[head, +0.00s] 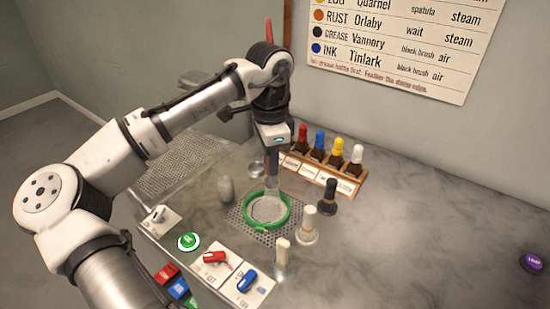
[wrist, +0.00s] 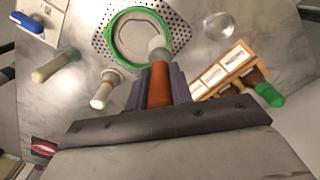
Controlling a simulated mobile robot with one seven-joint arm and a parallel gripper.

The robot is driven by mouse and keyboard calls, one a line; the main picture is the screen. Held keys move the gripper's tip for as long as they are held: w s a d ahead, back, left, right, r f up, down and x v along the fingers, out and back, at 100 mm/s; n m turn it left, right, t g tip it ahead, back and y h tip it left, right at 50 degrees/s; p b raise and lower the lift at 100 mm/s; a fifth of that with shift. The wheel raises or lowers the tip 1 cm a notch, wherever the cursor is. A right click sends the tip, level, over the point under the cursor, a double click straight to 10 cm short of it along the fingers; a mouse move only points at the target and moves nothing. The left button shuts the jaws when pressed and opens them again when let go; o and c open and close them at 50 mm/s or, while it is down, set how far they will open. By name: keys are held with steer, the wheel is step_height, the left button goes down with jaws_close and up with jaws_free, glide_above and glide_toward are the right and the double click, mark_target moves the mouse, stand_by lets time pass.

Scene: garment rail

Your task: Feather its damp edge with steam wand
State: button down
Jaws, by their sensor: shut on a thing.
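My gripper (head: 272,158) points down over the work spot and is shut on an orange-brown tool with a grey end (wrist: 160,84), which looks to be the steam wand. The wand's pale end (head: 272,184) reaches down at the far side of a green hoop (head: 246,212). In the wrist view the grey tip overlaps the right side of the hoop (wrist: 108,40). Pale cloth (head: 266,209) fills the hoop, with a slightly greyer ringed area (wrist: 130,42). The tip partly hides the cloth, and contact is unclear.
The hoop rests on a perforated plate (head: 240,222). A wooden rack (head: 350,188) with several coloured-cap bottles stands behind right.

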steer(key=shift+a, duration=0.15)
steer(key=shift+s+a+p, duration=0.1)
steer(key=shift+a+p, duration=0.25)
steer(key=shift+a, duration=0.8)
steer(key=shift+s+a, duration=0.8)
steer(key=shift+a, duration=0.15)
steer(key=shift+s, duration=0.1)
steer(key=s, duration=0.2)
steer(key=s+p, duration=0.1)
steer(key=s, duration=0.1)
steer(key=shift+s+d, duration=0.2)
steer(key=shift+s, duration=0.1)
